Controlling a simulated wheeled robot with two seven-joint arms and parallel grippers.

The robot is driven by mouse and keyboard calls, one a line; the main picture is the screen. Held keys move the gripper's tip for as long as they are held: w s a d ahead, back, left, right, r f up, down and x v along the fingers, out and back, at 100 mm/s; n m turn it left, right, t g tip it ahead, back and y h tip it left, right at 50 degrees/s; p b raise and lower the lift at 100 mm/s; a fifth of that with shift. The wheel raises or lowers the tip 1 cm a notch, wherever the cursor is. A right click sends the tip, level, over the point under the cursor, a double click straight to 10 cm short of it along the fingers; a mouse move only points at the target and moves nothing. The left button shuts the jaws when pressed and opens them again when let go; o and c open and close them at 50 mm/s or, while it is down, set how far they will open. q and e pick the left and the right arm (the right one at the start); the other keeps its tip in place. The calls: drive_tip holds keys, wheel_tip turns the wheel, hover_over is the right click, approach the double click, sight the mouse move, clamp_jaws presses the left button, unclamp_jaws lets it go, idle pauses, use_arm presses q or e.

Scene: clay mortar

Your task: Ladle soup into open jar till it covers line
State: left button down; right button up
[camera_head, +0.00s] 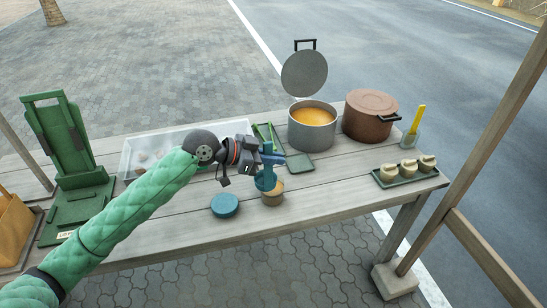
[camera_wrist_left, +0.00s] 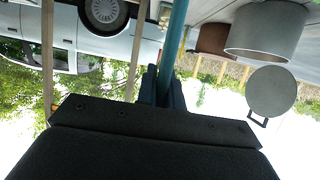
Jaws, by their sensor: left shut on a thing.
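My left gripper (camera_head: 264,157) is shut on the teal handle of a ladle (camera_head: 265,181). The ladle's bowl hangs at the upper left rim of the open jar (camera_head: 273,198); I cannot tell whether they touch. The jar shows a tan content or wall, and its line cannot be made out. In the left wrist view the ladle handle (camera_wrist_left: 173,40) runs up between the fingers (camera_wrist_left: 162,88). The grey soup pot (camera_head: 312,136) holds orange soup (camera_head: 312,117) behind and right of the gripper. My right gripper is not in view.
A teal round lid (camera_head: 225,205) lies left of the jar. The pot's grey lid (camera_head: 304,73) stands raised behind it. A brown lidded pot (camera_head: 370,117), a tray (camera_head: 408,178) of several small pots and a green stand (camera_head: 72,150) share the table. The front right boards are clear.

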sight(267, 142)
use_arm(q)
drive_tip(key=shift+r+p, duration=1.5)
drive_tip(key=shift+r, duration=1)
drive_tip(key=shift+d, duration=0.1)
